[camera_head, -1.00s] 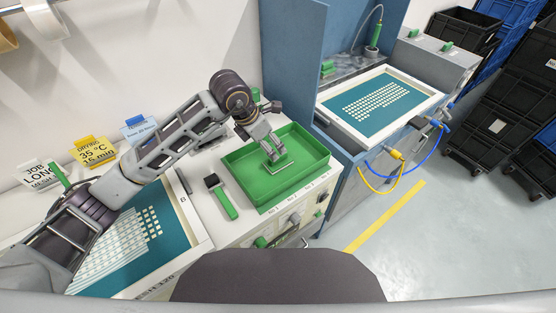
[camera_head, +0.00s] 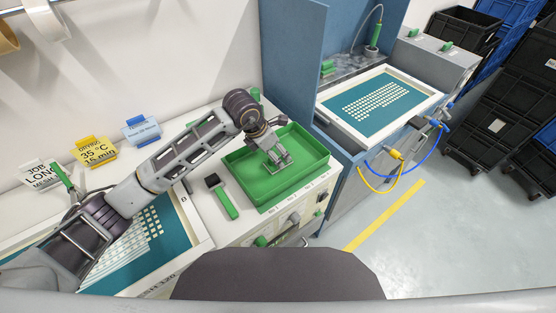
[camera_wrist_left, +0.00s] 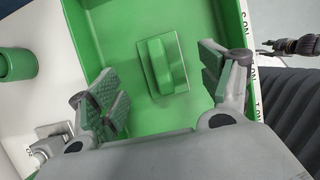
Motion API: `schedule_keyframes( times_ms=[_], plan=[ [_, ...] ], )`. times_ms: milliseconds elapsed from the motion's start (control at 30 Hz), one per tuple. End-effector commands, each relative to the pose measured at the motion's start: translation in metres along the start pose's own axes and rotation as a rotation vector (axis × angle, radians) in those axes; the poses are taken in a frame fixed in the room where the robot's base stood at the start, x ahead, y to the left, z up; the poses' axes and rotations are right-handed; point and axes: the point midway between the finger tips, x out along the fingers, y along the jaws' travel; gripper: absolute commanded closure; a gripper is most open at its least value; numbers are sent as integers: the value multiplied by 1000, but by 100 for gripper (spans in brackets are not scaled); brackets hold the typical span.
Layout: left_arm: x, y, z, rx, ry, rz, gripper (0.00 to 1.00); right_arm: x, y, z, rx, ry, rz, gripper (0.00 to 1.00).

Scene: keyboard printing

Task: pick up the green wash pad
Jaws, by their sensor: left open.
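The green wash pad (camera_wrist_left: 163,64) lies in the green tray (camera_wrist_left: 205,122), seen in the left wrist view as a raised green grip on a flat base with a pale edge. My left gripper (camera_head: 278,160) is inside the tray area in the head view and covers most of the pad there. In the left wrist view, its fingers (camera_wrist_left: 163,80) are spread wide, one on each side of the pad, with gaps between. The gripper is empty.
The tray's walls rise around the pad. A green-handled tool (camera_head: 226,203) lies left of the tray. A printing screen (camera_head: 150,245) lies further left, and another framed screen (camera_head: 372,104) stands to the right beyond a blue panel (camera_head: 294,60). Signs stand behind the left screen.

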Motion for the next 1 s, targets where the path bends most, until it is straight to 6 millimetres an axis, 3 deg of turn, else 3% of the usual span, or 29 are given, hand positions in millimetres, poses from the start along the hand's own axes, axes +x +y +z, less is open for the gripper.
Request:
schedule_keyframes(
  times_ms=[400, 633, 900, 1000],
  plan=[
    [40, -2, -1, 0, 2, -2, 21, -10, -17, -2, 4, 1, -18, 60],
    [43, -2, -1, 1, 1, -1, 21, -10, -22, -1, 4, -1, -23, 60],
    [42, -2, -1, 0, 1, 0, 21, -10, -12, 1, 2, -3, -13, 60],
    [42, -2, -1, 0, 1, 0, 32, -10, -8, 2, 2, -4, -9, 60]
  ],
)
